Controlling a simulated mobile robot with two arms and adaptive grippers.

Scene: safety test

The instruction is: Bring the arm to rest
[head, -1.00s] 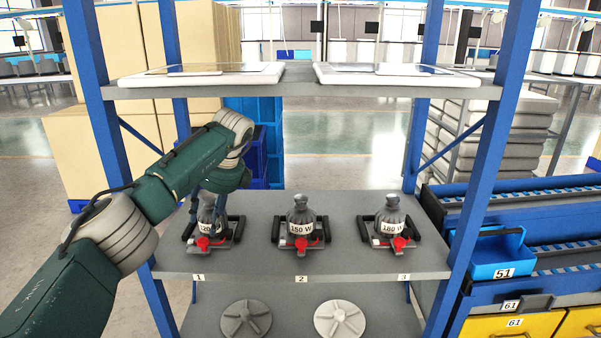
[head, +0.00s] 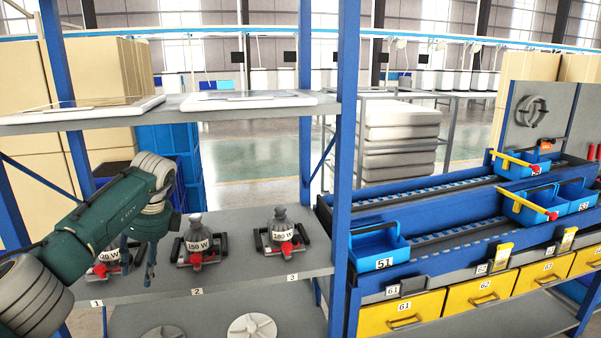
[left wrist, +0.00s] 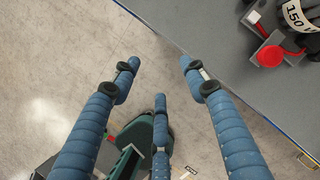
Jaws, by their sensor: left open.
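My left arm comes in from the left in the head view, with its gripper (head: 138,262) hanging in front of the shelf, between the 120 W unit (head: 106,262) and the 150 W unit (head: 198,240). It partly covers the 120 W unit. In the left wrist view the blue fingers of this gripper (left wrist: 158,78) are spread with nothing between them. Bare floor shows below them, beside the shelf edge. The 150 W unit with its red part (left wrist: 270,56) is at the top right there, apart from the fingers. My right gripper is not in view.
The 180 W unit (head: 281,232) stands on the same shelf board (head: 240,280). A blue upright (head: 342,180) bounds it at right. Further right are a blue bin marked 51 (head: 378,250) and yellow drawers (head: 404,313). Tablet-like white panels (head: 250,100) lie on the upper board.

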